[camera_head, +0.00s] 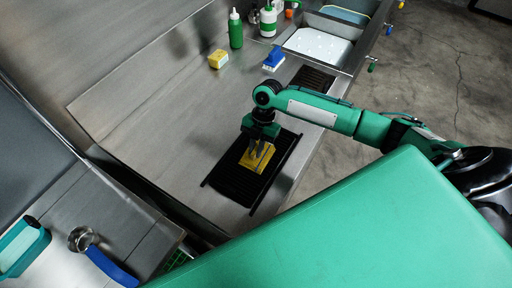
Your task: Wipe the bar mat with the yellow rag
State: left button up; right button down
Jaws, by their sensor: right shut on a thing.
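The black ribbed bar mat (231,182) lies on the steel counter in the middle of the view. The yellow rag (262,164) is on the middle of the mat, under my right gripper (257,150). My right gripper points down and is shut on the rag. The gripper hides part of the rag, and I cannot tell how firmly the rag presses on the mat. My left gripper is not in view.
Behind the mat stand a yellow sponge block (218,59), a blue brush (274,59), a green bottle (235,30) and a white-and-green bottle (268,20). A second black mat (313,78) lies by the sink (318,46). A blue-handled ladle (105,262) lies at lower left.

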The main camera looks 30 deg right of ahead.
dwell(0.3)
jog(key=shift+w+d+f+b, duration=0.15)
jog(key=shift+w+d+b, duration=0.25)
jog(key=shift+w+d, duration=0.65)
jog(key=shift+d, duration=0.35)
jog(key=shift+s+a, duration=0.15)
jog(key=shift+a, duration=0.05)
jog(key=c, duration=1.7)
grip_release()
jog(key=shift+s+a, duration=0.1)
